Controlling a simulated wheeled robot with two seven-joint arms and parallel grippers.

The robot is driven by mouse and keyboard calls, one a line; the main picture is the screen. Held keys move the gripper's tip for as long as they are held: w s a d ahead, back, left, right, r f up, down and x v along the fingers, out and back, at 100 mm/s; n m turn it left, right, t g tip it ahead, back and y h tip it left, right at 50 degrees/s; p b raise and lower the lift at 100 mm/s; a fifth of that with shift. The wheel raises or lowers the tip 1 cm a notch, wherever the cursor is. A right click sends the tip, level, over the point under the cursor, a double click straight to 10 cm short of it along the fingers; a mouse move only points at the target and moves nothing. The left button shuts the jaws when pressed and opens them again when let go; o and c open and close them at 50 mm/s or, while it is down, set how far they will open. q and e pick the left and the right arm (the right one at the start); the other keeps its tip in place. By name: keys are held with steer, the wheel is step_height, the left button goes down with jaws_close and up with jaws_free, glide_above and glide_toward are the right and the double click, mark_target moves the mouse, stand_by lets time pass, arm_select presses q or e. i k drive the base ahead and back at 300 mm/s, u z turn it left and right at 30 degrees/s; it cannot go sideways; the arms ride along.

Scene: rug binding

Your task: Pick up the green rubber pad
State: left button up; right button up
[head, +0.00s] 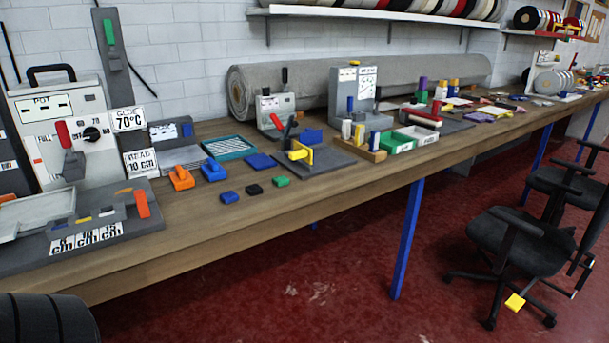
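The green rubber pad (281,181) is a small flat block lying on the wooden workbench, near its front edge. It is the rightmost of a short row, beside a black pad (255,189) and a blue pad (229,197), with gaps between them. Nothing covers it. Neither of my grippers shows in the head view.
Behind the pads are a larger blue block (260,161), an orange block (181,179) and a teal tray (229,148). A grey plate with a yellow part (300,154) stands to the right. Bare wood (215,220) lies in front. Black chairs (520,245) stand at right.

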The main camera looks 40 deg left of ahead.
mark_target(280, 181)
steer(key=i, duration=2.8)
steer(key=u, duration=3.95)
